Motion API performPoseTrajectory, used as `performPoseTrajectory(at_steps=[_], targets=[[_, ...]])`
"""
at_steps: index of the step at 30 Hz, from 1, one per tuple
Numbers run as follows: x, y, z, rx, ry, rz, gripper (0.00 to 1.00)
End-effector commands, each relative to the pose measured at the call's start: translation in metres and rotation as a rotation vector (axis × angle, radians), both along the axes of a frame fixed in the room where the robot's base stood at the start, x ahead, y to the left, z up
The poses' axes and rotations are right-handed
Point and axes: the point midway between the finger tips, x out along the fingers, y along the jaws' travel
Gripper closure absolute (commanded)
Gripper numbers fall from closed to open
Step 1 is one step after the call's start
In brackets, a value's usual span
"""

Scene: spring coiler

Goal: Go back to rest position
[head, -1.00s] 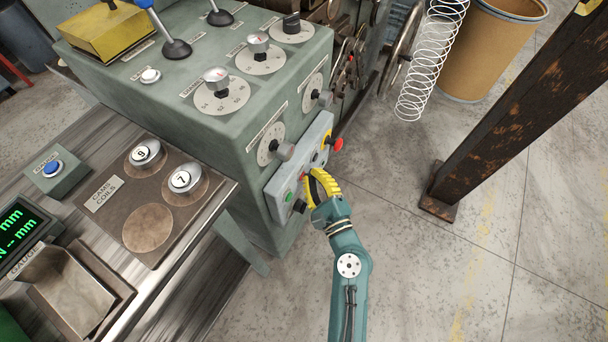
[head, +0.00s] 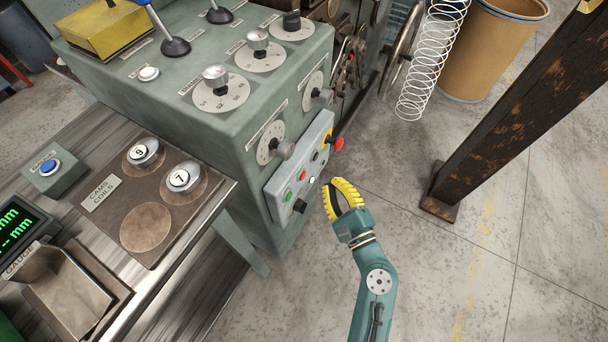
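My gripper (head: 341,196), yellow and black at the end of my teal arm, is in the lower middle of the head view. It hangs in front of the machine's grey button panel (head: 300,165), a little to its right and apart from it. The panel carries a green button (head: 289,195), a red button (head: 302,175), a pale lit button (head: 312,181), a black knob (head: 299,206) and a red mushroom knob (head: 337,143). I see nothing in the gripper. One yellow finger shows clearly, but the gap between the fingertips cannot be judged.
The green coiler cabinet (head: 150,95) with dials stands left of my gripper. A rusty steel post (head: 510,110) stands to the right. A white spring (head: 430,65) hangs near a brown drum (head: 492,50). A bench (head: 190,300) fills the lower left. Floor between gripper and post is clear.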

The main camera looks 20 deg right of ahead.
Motion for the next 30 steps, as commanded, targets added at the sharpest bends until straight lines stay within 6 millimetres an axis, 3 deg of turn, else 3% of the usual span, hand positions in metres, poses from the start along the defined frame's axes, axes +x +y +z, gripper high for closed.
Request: performPoseTrajectory(at_steps=[5,30], targets=[[-0.0071,-0.0070,0.0002,-0.002,-0.001,-0.001,1.00],[-0.0054,-0.0053,0.0059,-0.017,-0.004,0.003,1.00]])
